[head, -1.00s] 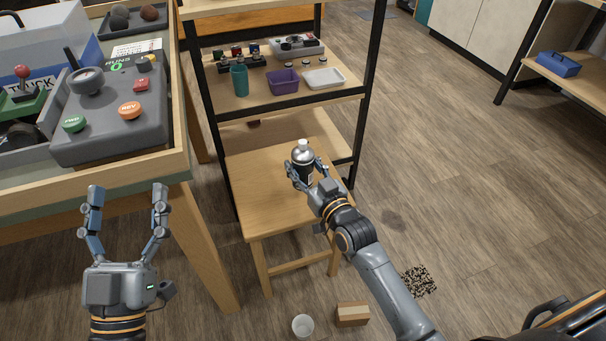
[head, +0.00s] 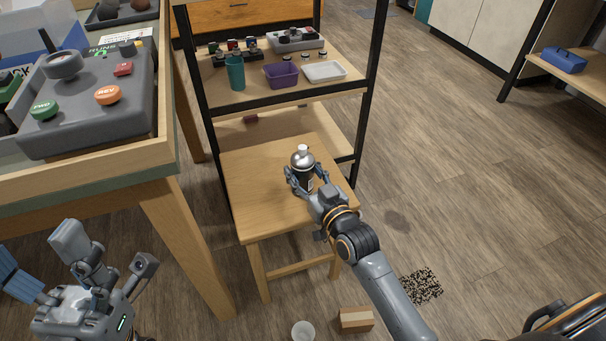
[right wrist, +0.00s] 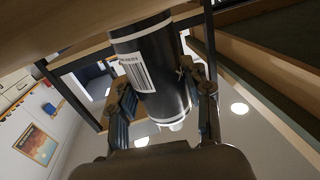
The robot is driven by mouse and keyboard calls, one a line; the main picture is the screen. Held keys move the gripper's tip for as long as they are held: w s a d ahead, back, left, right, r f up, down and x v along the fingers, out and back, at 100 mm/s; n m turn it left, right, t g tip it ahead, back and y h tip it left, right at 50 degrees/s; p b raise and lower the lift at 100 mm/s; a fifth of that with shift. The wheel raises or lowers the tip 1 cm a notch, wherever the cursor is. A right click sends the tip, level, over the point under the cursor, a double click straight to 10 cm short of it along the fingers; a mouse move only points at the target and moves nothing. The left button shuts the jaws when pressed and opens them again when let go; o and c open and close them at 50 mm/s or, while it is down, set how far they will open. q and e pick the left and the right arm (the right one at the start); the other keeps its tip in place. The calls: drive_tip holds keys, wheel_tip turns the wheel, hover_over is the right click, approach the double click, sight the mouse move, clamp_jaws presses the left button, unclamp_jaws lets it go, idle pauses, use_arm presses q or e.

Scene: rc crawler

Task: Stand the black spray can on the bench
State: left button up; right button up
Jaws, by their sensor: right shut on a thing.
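The black spray can (head: 303,159) has a silver shoulder and a white cap. It looks upright at the wooden stool's top (head: 255,190); I cannot tell whether its base touches the wood. My right gripper (head: 307,184) is shut around the can's body. The right wrist view shows the can (right wrist: 158,75) between the fingers, with a white barcode label and its cap toward the bottom of the picture. The workbench (head: 165,135) stands at left, higher than the stool. My left gripper (head: 40,250) is at the lower left, tilted, with its fingers apart and empty.
A grey control panel (head: 90,125) takes up much of the visible bench top. A shelf rack (head: 290,105) behind the stool holds a teal cup (head: 236,73), a purple bin (head: 281,75) and a white tray (head: 324,71). A small box (head: 356,320) and white cup (head: 303,331) are on the floor.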

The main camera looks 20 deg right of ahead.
drive_tip(key=shift+r, duration=0.2)
drive_tip(key=shift+f, duration=0.15)
drive_tip(key=o, duration=1.2)
drive_tip(key=shift+c, duration=0.2)
drive_tip(key=shift+o, duration=1.2)
